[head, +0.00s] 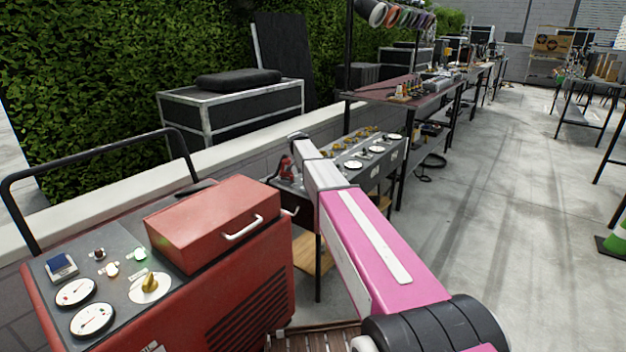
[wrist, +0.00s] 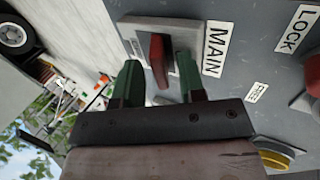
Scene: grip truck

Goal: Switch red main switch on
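The red main switch (wrist: 158,52) is a small red lever on a pale plate beside a white MAIN label (wrist: 216,48) in the wrist view. My gripper (wrist: 157,72) has two green fingers spread apart, one on each side of the lever. The gap on both sides suggests it is not squeezed, though contact at the lever's edges is hard to judge. In the head view my pink arm reaches to the grey control panel (head: 372,158) with white dials; the switch cannot be made out clearly there.
A red machine (head: 225,305) with gauges stands at the near left. A workbench (head: 398,91) stands beyond the panel.

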